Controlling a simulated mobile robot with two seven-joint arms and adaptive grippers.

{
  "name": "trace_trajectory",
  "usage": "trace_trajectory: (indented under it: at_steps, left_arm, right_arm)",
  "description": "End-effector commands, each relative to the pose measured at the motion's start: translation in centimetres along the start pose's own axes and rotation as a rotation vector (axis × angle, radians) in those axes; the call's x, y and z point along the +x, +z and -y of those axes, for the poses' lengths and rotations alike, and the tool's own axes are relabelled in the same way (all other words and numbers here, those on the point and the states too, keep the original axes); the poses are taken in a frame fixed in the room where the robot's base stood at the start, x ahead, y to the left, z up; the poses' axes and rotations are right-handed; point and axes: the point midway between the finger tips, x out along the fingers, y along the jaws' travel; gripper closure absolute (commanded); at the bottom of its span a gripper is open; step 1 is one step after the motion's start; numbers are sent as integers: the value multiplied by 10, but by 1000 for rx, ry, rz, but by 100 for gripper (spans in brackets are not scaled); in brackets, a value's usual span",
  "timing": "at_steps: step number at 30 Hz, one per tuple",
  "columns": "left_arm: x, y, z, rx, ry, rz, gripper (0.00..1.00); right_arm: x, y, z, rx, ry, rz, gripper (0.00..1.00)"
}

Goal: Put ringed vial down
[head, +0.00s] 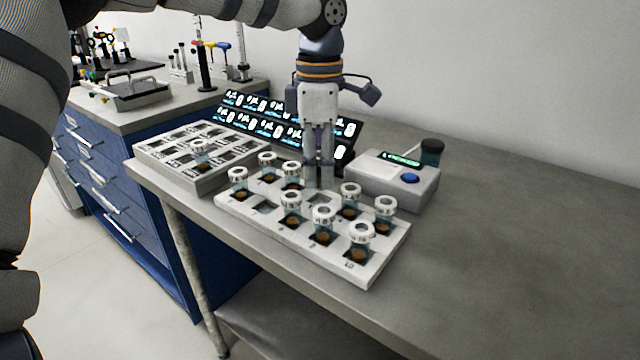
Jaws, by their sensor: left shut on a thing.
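My left gripper (318,184) points straight down over the back of the white vial rack (378,272). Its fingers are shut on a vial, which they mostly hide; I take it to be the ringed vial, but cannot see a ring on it. The fingertips are low, close to an empty square slot (320,199) in the back row. I cannot tell whether the vial touches the rack. Several white-capped vials with brown contents stand upright in other slots, such as a vial (359,241) at the near right corner. My right gripper is not in view.
Another empty slot (264,207) is in the rack's front row. A labelled tray (190,184) holding one vial (200,151) stands left. A bench instrument (412,190) with a blue button stands close behind right. Lit displays (240,105) stand behind. The right tabletop is clear.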

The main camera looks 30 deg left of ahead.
Motion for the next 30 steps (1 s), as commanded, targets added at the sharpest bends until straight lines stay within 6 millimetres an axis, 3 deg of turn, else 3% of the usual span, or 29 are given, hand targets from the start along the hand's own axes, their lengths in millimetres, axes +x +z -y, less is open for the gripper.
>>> trace_trajectory:
  at_steps: [1,6,28,29,30]
  left_arm:
    - [14,-2,-8,-2,-8,-6,100]
    - [37,-2,-7,2,1,-1,100]
    - [56,-2,-6,0,-5,-4,100]
    - [56,-2,-6,0,-7,-5,72]
    - [57,-2,-6,0,-8,-5,63]
  right_arm:
    - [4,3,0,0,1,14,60]
    - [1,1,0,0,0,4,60]
    - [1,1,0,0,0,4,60]
    - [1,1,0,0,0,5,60]
    - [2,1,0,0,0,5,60]
